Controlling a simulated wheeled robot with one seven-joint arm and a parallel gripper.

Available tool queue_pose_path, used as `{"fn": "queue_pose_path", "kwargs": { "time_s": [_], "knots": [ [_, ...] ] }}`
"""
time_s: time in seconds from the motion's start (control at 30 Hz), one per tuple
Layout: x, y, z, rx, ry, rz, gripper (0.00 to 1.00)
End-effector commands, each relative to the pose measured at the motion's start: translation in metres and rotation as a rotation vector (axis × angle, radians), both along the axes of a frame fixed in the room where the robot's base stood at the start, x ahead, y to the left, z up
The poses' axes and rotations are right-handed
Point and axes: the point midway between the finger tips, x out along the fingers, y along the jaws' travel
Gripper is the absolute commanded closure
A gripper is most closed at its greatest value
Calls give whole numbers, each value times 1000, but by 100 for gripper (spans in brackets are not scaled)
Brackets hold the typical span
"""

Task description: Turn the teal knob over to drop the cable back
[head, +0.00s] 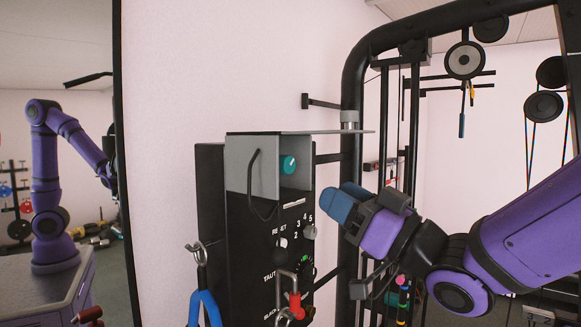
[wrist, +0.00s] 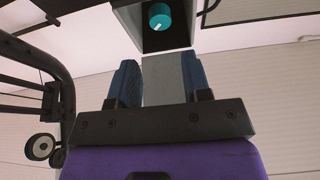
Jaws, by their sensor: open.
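The teal knob (head: 288,164) with a white pointer mark sits in a recess on the upper part of a dark control box. It also shows at the top of the wrist view (wrist: 159,16), beyond my fingertips and apart from them. My gripper (head: 350,204) has blue fingers and is open and empty, to the right of the box and a little below the knob. In the wrist view the two fingers (wrist: 160,78) stand apart with a grey surface visible between them. A dark cable loop (head: 254,185) hangs at the box's left front side.
A flat grey plate (head: 330,131) juts out over the knob. A black rack frame (head: 352,90) stands behind my gripper. A mirror (head: 60,130) fills the left.

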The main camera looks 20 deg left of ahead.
Motion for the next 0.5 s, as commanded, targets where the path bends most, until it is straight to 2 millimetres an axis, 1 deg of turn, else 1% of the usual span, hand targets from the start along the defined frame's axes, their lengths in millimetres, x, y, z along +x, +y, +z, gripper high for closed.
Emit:
{"fn": "queue_pose_path", "kwargs": {
  "time_s": [0.13,0.27,0.37,0.5],
  "knots": [
    [1,0,0,-4,-12,0,56],
    [4,7,3,-4,-12,2,56],
    [8,19,9,-3,-13,3,56],
    [17,40,18,-2,-11,4,56]
  ]
}}
